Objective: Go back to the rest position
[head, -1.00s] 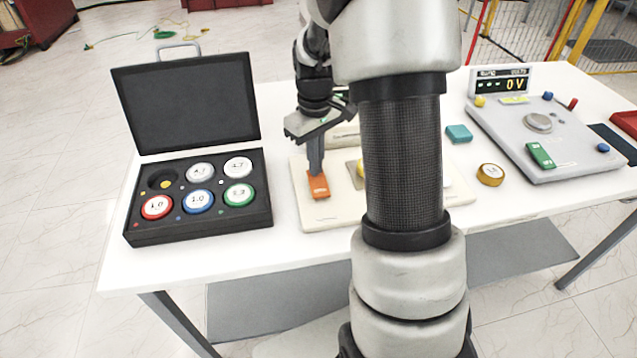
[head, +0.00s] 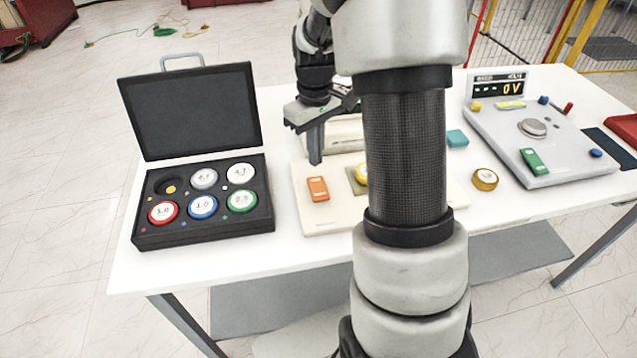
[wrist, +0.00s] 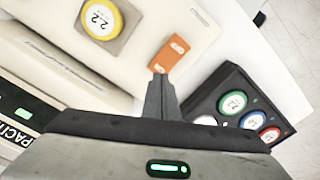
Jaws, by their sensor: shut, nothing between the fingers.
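My gripper (head: 315,160) points down over the cream board (head: 330,218), with its fingers together and empty. Its tips show just behind and above the orange block (head: 317,188), apart from it. In the wrist view the shut fingers (wrist: 159,76) point toward the orange block (wrist: 170,53), with a small gap between them. The yellow-rimmed disc (wrist: 101,18), marked 2.2, sits on a square patch of the board. In the head view my arm hides most of that disc and the middle of the board.
An open black case (head: 262,222) with several coloured discs stands at the left. At the right are a teal block (head: 457,138), a loose yellow-rimmed disc (head: 485,179) and a grey panel (head: 510,140) with a display reading 0 V. Bare white table shows in front of the board.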

